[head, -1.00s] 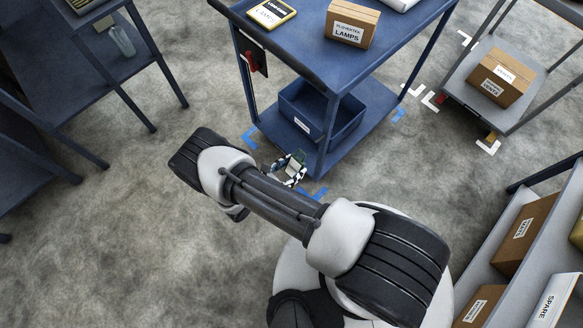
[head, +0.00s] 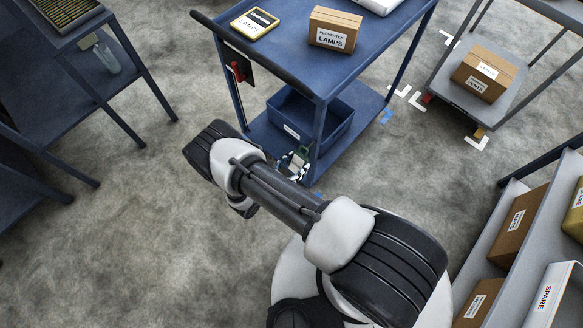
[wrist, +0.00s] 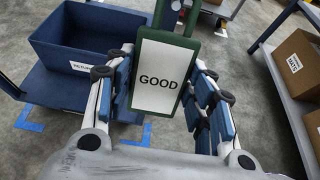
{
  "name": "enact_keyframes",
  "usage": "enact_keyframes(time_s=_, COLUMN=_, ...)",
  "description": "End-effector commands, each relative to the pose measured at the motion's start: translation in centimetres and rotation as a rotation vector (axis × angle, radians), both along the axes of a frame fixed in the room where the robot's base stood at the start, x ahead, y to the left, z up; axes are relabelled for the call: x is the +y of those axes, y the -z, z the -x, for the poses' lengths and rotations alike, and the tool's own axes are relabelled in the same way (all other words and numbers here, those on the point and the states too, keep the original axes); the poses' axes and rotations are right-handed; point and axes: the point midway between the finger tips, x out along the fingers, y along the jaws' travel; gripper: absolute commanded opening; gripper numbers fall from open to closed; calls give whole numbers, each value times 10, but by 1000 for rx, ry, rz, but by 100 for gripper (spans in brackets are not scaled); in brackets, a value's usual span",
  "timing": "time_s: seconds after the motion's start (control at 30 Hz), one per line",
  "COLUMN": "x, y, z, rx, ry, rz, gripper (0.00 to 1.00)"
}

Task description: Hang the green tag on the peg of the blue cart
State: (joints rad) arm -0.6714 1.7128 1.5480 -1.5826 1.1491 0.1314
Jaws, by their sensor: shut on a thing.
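The green tag (wrist: 187,45) is a green frame around a white card reading GOOD. In the wrist view my gripper (wrist: 163,72) is shut on it, one finger along each side. In the head view my gripper (head: 291,165) is small and partly hidden behind my arm, beside the near corner leg of the blue cart (head: 285,62). The cart has a top deck and a lower shelf. A black panel with a red piece (head: 236,71) is at its left end. I cannot make out a peg clearly.
A blue bin (head: 340,131) sits on the cart's lower shelf. A LAMPS box (head: 352,18) and a yellow-edged sign (head: 255,23) are on top. A grey trolley (head: 446,88) stands right, a shelf rack (head: 512,262) lower right, a dark table (head: 60,100) left. Floor at lower left is clear.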

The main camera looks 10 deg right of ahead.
Motion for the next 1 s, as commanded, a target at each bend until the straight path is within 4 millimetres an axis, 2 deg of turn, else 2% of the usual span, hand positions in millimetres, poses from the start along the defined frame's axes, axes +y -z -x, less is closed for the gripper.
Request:
enact_keyframes(time_s=0.5, x=-23, y=7, z=-16, rx=1, ry=1, rz=1, gripper=26)
enact_keyframes(time_s=1.0, x=-26, y=11, z=-19, rx=-1, ry=0, rz=1, gripper=26)
